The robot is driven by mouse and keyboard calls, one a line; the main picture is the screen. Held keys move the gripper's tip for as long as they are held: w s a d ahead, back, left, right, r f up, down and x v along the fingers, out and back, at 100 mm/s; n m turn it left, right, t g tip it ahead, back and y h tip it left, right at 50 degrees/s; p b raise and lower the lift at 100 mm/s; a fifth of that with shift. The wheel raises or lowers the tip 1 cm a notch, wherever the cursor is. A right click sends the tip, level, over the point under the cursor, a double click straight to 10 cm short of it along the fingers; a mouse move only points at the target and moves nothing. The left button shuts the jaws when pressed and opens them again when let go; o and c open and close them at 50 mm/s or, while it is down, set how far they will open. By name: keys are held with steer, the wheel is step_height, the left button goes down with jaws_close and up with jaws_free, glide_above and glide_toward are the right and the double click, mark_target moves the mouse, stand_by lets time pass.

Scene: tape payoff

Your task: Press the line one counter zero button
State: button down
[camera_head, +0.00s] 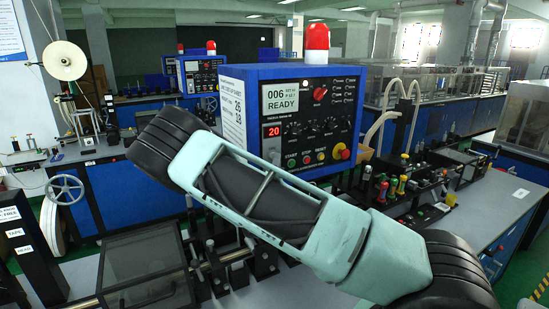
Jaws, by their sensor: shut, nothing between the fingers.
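A blue control box (240,75) with a dark front panel stands in the middle. Its pale display (281,97) reads 006 and READY, and a red digit display (271,130) reads 20. A red knob (320,93) sits higher up. I cannot tell which control is the line one counter zero button; the labels are too small. My arm crosses in front, hiding the box's lower left part. My gripper is not in view.
A red mushroom button (341,152) sits at the panel's lower right. A red beacon (317,40) tops the box. A second blue control box (198,75) stands farther back left. Colored knobs (391,188) and fittings crowd the right bench. A clear-lidded case (145,265) is lower left.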

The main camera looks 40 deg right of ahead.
steer(key=shift+w, duration=0.3)
steer(key=shift+s, duration=0.45)
steer(key=shift+s+a, duration=0.1)
steer(key=shift+s+a+b, duration=0.15)
steer(key=shift+s+a, duration=0.1)
steer(key=shift+s, duration=0.7)
steer(key=shift+s+a+b, duration=0.1)
steer(key=shift+s+a, duration=0.1)
steer(key=shift+s, duration=0.75)
steer(key=shift+s+a+b, duration=0.15)
steer(key=shift+s+a, duration=0.1)
steer(key=shift+s, duration=0.7)
